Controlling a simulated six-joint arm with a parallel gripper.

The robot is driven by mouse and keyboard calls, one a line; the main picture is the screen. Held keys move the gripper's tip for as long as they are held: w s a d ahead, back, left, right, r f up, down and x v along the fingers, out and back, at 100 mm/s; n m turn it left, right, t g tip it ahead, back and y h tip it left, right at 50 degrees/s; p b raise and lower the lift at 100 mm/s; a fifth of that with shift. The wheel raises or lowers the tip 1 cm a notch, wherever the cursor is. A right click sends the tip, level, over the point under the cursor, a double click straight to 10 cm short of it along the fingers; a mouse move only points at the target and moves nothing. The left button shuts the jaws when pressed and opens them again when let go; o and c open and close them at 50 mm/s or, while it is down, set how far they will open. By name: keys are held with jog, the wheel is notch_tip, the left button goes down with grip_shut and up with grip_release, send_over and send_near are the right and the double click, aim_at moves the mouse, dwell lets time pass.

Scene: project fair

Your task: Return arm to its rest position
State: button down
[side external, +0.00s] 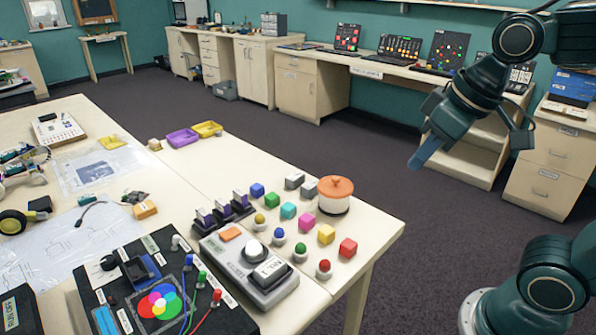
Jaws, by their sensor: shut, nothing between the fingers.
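My gripper (428,150) is at the upper right, raised in the air beyond the table's right edge. Its blue fingers point down and to the left and are closed together with nothing between them. It is well apart from everything on the table (345,255). My arm comes in from the upper right, and its base stands at the lower right.
On the table's near right part are several coloured cubes, such as a red cube (348,248), a white pot with an orange lid (335,195), a grey button box (250,265) and a black panel (160,290). Purple (183,138) and yellow trays lie farther back.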

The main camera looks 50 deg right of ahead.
jog(key=shift+m+t, duration=0.4)
jog(key=s, duration=0.1)
jog(key=s+f, duration=0.1)
jog(key=s, duration=0.1)
jog(key=s+d+f, duration=0.1)
jog(key=s, duration=0.1)
jog(key=shift+f, duration=0.25)
jog(key=shift+w, duration=0.1)
dwell(0.3)
